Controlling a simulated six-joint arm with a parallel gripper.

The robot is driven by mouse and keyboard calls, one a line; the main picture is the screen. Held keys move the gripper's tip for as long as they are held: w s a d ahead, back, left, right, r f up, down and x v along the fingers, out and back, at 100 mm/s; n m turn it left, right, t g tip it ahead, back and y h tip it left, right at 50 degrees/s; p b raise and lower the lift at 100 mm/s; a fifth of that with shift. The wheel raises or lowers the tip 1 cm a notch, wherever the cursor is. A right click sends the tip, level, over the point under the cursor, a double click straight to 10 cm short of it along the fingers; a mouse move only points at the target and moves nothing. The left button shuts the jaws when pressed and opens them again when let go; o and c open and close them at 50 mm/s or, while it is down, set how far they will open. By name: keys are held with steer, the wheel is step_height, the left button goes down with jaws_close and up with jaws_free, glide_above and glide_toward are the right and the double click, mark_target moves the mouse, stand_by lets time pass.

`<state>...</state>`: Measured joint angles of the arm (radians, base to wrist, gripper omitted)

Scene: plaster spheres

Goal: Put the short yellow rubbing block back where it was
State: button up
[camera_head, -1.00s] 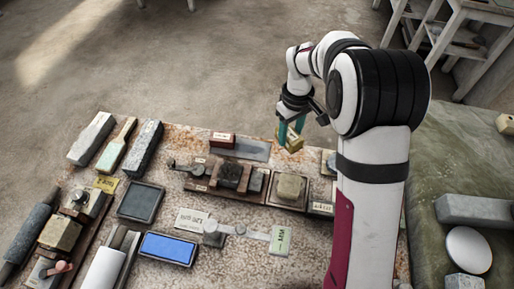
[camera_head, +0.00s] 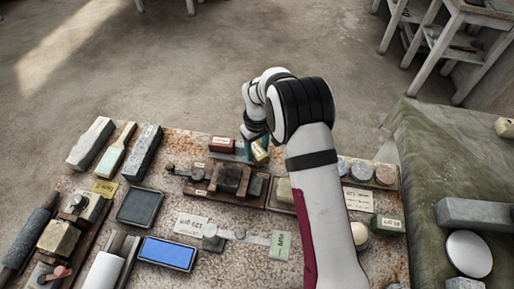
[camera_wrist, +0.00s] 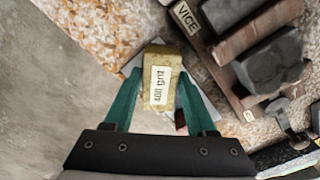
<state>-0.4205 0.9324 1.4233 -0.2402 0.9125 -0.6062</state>
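The short yellow block (camera_head: 260,153), labelled "400 grit" in the wrist view (camera_wrist: 161,85), is between the teal fingertips of my gripper (camera_head: 254,143). In the wrist view my gripper (camera_wrist: 160,78) has one finger close on each side of the block and appears shut on it. The block is over or beside a thin grey plate (camera_wrist: 206,97) at the table's far edge. I cannot tell whether it touches the plate. A red-brown block (camera_head: 222,144) stands just left of it in the head view.
A wooden rack (camera_head: 198,186) with a dark vice stands just nearer than the block. A blue tray (camera_head: 168,251), a dark tray (camera_head: 140,204) and several other blocks crowd the left. My arm hides part of the table's middle. Bare floor lies beyond the far edge.

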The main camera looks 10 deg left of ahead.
mark_target(257, 150)
steer(key=shift+o, duration=1.3)
step_height(257, 150, up, 12)
steer(key=s+d+r+m, duration=0.5)
steer(key=s+d+r, duration=0.3)
steer(key=d, duration=0.1)
steer(key=s+d+m+y, duration=0.1)
steer(key=s+d+m, duration=0.2)
steer(key=s, duration=0.8)
steer(key=s+d+m, duration=0.4)
steer(key=s+m, duration=0.2)
steer(key=s, duration=0.6)
steer(key=shift+r+m+y, duration=0.25)
steer(key=shift+m+y, duration=0.05)
steer(key=shift+y, duration=0.1)
steer(key=shift+d, duration=0.1)
